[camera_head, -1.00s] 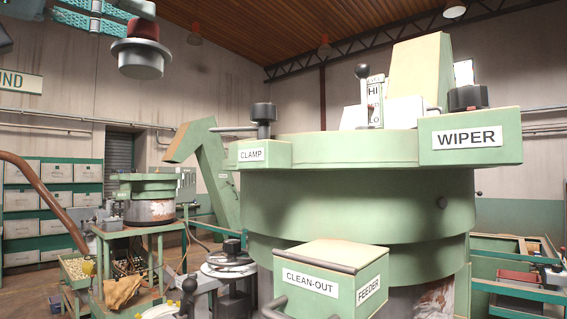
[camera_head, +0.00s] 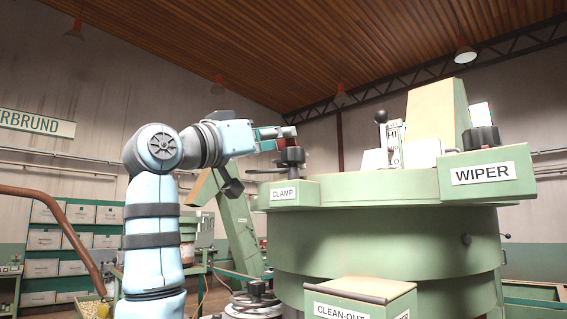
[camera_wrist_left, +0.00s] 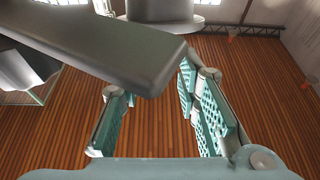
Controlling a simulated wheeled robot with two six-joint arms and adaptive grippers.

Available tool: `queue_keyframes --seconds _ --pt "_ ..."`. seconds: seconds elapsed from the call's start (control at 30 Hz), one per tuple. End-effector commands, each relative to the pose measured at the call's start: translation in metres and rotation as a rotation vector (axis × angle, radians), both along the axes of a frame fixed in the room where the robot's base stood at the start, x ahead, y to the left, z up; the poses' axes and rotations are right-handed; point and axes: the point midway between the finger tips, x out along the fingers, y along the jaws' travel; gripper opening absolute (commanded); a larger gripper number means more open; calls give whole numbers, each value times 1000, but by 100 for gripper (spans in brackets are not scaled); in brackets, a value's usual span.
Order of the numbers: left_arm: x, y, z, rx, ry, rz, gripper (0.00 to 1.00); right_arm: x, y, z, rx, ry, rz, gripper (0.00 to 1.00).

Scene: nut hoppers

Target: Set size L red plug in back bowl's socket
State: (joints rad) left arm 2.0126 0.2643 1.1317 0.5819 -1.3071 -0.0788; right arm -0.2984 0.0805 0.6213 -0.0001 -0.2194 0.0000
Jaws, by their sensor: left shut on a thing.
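My left gripper (camera_head: 272,134) reaches in from the left near the clamp knob of the large green bowl (camera_head: 380,222). In the left wrist view, the gripper's teal fingers (camera_wrist_left: 158,105) stand on either side. A grey round part is cut off at the top edge; I cannot tell whether it belongs to the plug. No socket is clear. My right gripper is not in view.
The dark clamp knob (camera_head: 290,155) and its lever stand beside my gripper. A grey bar (camera_wrist_left: 110,45) crosses close to the wrist camera. A wiper knob (camera_head: 482,138) and upright lever (camera_head: 381,118) rise from the large bowl. The air above is free.

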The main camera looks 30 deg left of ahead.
Motion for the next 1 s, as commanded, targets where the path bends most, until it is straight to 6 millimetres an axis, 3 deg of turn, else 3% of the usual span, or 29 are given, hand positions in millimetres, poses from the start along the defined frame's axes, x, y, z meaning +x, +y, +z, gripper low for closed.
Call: queue_keyframes --seconds 0.17,0.3,0.4,0.57,1.0 --pt "5 -2 -19 1 0 0 0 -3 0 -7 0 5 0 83" --pt "17 -6 0 59 185 -1 0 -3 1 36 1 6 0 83" --pt "25 -8 -4 95 295 0 0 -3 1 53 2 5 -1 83" --pt "25 -7 -35 94 288 3 0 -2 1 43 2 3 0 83" --pt "24 -8 -44 93 285 1 0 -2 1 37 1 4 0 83"
